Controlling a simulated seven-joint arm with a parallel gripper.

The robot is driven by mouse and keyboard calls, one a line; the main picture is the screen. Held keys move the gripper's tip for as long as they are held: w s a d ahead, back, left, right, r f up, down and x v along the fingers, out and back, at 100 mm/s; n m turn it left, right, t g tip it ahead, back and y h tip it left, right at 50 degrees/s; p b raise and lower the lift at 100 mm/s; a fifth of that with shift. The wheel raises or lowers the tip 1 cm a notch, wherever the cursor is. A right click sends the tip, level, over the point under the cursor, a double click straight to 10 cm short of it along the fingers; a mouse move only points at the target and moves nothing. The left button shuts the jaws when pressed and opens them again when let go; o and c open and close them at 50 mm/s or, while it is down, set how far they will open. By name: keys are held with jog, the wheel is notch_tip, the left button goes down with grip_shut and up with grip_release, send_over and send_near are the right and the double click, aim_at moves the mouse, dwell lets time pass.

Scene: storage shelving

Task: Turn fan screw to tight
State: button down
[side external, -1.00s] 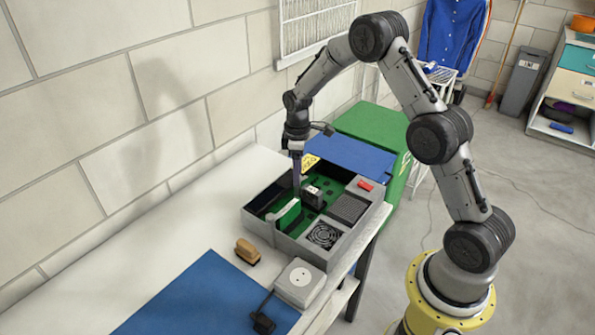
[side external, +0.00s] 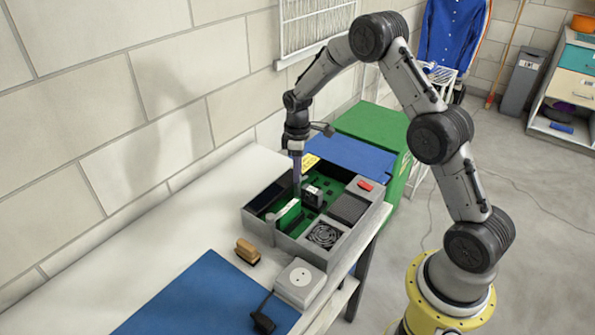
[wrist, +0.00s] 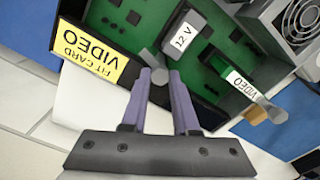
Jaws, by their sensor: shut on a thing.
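My gripper (wrist: 162,84) has its two purple-grey fingers close together at a grey round-headed pin, which looks like a screw (wrist: 157,75), at the edge of the open grey case. I cannot tell from the picture whether this is the fan screw. A second grey pin (wrist: 268,103) stands beside the card labelled VIDEO (wrist: 240,84). The fan (wrist: 300,17) is at the top right in the wrist view and at the case's front corner in the side view (side external: 324,236). In the side view my gripper (side external: 297,192) reaches down into the case, its tips partly hidden.
The case (side external: 312,256) holds a green board, a dark block labelled 12 V (wrist: 184,40) and a red switch (side external: 365,185). A yellow label (wrist: 93,53) reads FIT CARD VIDEO. A socket box (side external: 299,283), a brush (side external: 247,251) and a blue mat (side external: 205,297) lie nearby.

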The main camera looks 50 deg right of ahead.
jog(key=shift+m, duration=0.3)
jog(key=m, duration=0.6)
jog(key=shift+m, duration=0.3)
jog(key=m, duration=0.4)
jog(key=shift+m, duration=1.7)
jog(key=c, duration=0.7)
grip_release()
jog(key=shift+r, duration=0.1)
